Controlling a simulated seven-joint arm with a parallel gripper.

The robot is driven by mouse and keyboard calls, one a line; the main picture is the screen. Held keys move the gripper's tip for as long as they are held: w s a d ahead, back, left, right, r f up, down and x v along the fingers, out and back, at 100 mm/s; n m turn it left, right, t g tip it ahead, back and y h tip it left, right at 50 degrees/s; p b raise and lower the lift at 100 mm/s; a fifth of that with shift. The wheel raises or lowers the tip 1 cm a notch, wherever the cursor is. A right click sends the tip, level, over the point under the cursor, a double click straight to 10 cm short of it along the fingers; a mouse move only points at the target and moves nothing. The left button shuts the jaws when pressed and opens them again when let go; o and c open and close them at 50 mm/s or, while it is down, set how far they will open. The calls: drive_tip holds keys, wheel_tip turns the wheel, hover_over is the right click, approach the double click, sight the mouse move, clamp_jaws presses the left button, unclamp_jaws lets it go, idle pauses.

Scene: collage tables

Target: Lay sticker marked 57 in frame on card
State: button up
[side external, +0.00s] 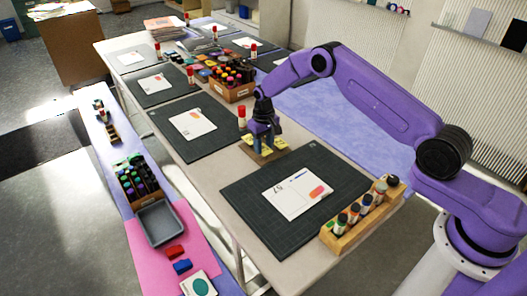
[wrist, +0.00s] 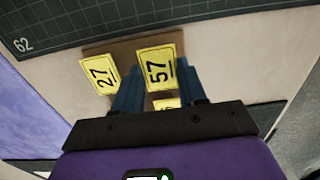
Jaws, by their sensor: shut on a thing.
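The yellow sticker marked 57 (wrist: 157,66) lies between the two blue fingers of my gripper (wrist: 159,90) in the wrist view. My gripper (side external: 264,132) is shut on it at the small brown board (side external: 252,155), low over the table; whether the sticker is lifted clear cannot be told. A yellow sticker marked 27 (wrist: 101,74) lies to its left, and a third yellow sticker (wrist: 166,103) is partly hidden below it. The white card (side external: 298,205) lies on a dark mat, with a printed 57 and an orange shape. Its frame is too small to make out.
The dark mat (side external: 243,205) lies in front of the board. A wooden rack of several bottles (side external: 345,226) stands along its right side. A red-capped glue stick (side external: 242,116) stands just behind my gripper. A box of markers (side external: 232,90) is farther back.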

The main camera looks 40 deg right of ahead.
sight(289, 200)
drive_tip(key=shift+r, duration=2.15)
drive_tip(key=s+a+n, duration=0.1)
drive_tip(key=s+n, duration=0.1)
drive_tip(key=s+a+n, duration=0.1)
drive_tip(key=s+n, duration=0.2)
drive_tip(key=s+a+f+n, duration=0.1)
drive_tip(key=s+a+n, duration=0.1)
drive_tip(key=s+n, duration=0.1)
drive_tip(key=shift+s, duration=0.2)
drive_tip(key=s+n, duration=0.3)
drive_tip(key=s+a+n, duration=0.1)
drive_tip(key=s+n, duration=0.2)
drive_tip(key=s, duration=0.1)
drive_tip(key=s+n, duration=0.3)
drive_tip(key=shift+s+a+r, duration=0.15)
drive_tip(key=shift+a+r, duration=0.05)
drive_tip(key=shift+a, duration=0.1)
drive_tip(key=shift+s+n, duration=0.5)
drive_tip(key=shift+s, duration=0.1)
drive_tip(key=shift+f, duration=2.35)
drive_tip(key=shift+f, duration=0.85)
